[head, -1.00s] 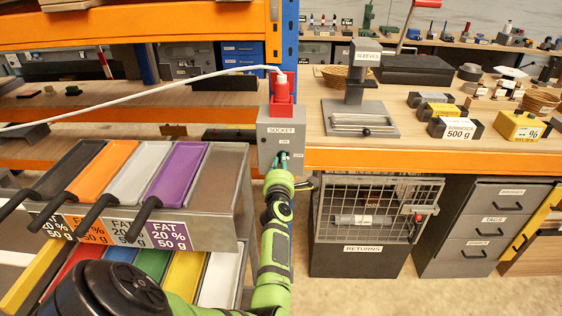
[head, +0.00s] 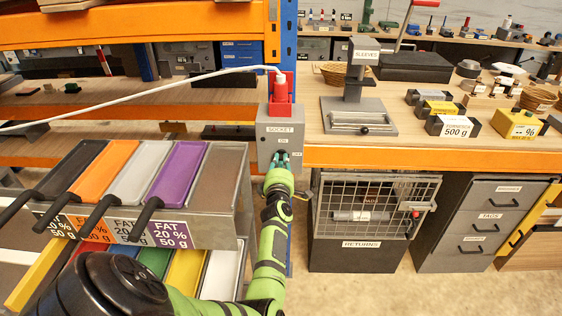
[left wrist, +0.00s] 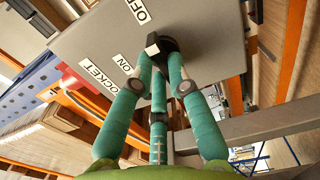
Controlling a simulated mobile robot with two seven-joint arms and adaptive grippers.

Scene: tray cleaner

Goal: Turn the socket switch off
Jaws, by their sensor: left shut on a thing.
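The grey socket box (head: 264,140) is fixed at the front of the shelf post, with a red plug (head: 281,98) on top. In the left wrist view its grey face (left wrist: 205,35) carries SOCKET, ON and OFF labels. A black switch knob (left wrist: 166,45) with a pale mark stands on that face, near the ON and OFF labels. My left gripper (head: 281,160) is at the lower front of the box. In the left wrist view its teal fingers (left wrist: 163,68) are shut around the knob. Which label the knob points to is unclear. My right gripper is not in view.
A rack of coloured trays (head: 175,172) with black handles stands left of my left arm. A white cable (head: 140,95) runs left from the plug. The sleeves stand (head: 358,100) and returns cage (head: 360,225) are to the right.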

